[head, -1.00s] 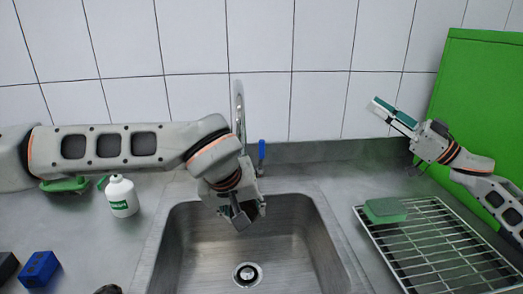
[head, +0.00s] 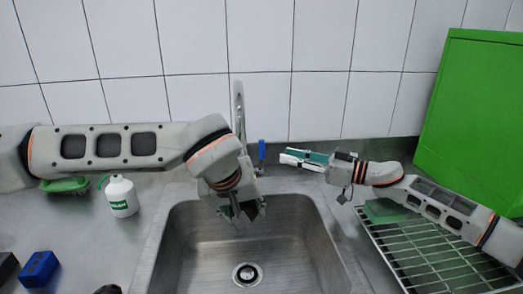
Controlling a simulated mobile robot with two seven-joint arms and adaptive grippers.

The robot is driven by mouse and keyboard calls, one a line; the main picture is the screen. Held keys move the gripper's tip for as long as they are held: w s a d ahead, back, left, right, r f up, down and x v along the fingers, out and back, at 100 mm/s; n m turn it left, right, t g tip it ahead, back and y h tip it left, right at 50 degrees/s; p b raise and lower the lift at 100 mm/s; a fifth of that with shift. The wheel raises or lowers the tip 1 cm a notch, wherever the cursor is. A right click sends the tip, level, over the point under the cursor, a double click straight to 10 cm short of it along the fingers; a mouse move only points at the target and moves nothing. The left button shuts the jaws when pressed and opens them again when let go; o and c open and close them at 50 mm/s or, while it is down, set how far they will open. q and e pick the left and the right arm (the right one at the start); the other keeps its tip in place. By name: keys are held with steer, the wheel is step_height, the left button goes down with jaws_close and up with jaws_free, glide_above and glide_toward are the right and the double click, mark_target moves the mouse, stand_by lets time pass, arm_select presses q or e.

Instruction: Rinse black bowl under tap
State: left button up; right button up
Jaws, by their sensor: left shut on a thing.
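My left gripper (head: 245,214) hangs over the back part of the sink, pointing down. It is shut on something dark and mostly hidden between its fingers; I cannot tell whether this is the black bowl. The tap (head: 239,110) rises behind the sink, partly hidden by my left arm. Its blue lever (head: 261,150) shows beside it. No water is visible. My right gripper (head: 305,158), with teal pads, is right of the lever, pointing left toward it and apart from it in the picture. Whether its fingers are open is unclear. No bowl is clearly recognisable.
The steel sink (head: 205,262) is empty around its drain. A wire rack (head: 425,262) with a green sponge (head: 383,210) stands right. A white bottle (head: 122,196), green brush (head: 66,186) and blue block (head: 39,268) are left. A green board (head: 475,110) leans at the right wall.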

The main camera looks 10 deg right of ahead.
glide_above(261, 168)
steer(key=shift+w+d, duration=0.1)
steer(key=shift+w, duration=0.2)
jaws_close()
